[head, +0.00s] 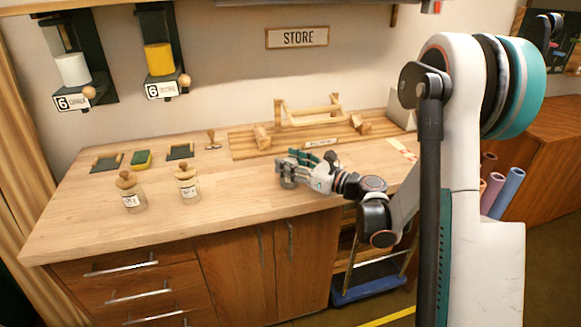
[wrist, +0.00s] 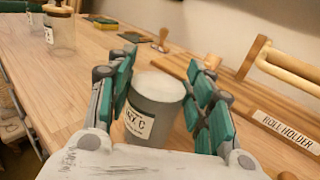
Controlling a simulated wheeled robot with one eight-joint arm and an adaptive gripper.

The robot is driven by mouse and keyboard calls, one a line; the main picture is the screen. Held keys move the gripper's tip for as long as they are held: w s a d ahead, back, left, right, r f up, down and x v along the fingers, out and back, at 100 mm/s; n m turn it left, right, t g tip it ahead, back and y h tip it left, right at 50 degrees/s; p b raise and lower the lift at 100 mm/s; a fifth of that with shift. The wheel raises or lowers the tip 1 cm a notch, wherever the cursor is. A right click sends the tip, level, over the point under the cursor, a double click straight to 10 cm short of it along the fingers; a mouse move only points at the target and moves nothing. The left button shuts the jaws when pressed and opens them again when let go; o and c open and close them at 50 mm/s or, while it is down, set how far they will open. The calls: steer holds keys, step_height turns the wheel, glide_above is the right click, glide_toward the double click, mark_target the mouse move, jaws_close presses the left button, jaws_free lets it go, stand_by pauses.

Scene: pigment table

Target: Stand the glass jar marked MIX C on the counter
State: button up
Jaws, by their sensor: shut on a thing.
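The glass jar marked MIX C (wrist: 157,92) is between the green-padded fingers of my gripper (wrist: 165,110) in the wrist view. It is frosted grey with a pale top and no wooden stopper, and its label is partly hidden by the left finger. In the head view my gripper (head: 297,170) is low over the middle of the wooden counter (head: 240,205), and a little of the jar (head: 288,183) shows beneath the fingers. The jar looks about upright. I cannot tell whether its base touches the counter.
Two stoppered glass jars (head: 131,197) (head: 189,188) stand to the left. Behind are a wooden rack marked roll holder (head: 245,143), a stamp (head: 212,140), a green and yellow sponge (head: 141,159) and dark trays (head: 107,163). The counter between the jars and my gripper is clear.

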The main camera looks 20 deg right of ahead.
steer(key=shift+f, duration=0.1)
steer(key=o, duration=1.3)
steer(key=shift+s+d, duration=0.1)
steer(key=shift+s, duration=0.05)
steer(key=p+v, duration=0.2)
steer(key=v, duration=0.8)
steer(key=shift+s+d, duration=0.1)
steer(key=shift+s, duration=0.05)
steer(key=shift+s+d, duration=0.35)
steer(key=shift+s, duration=0.2)
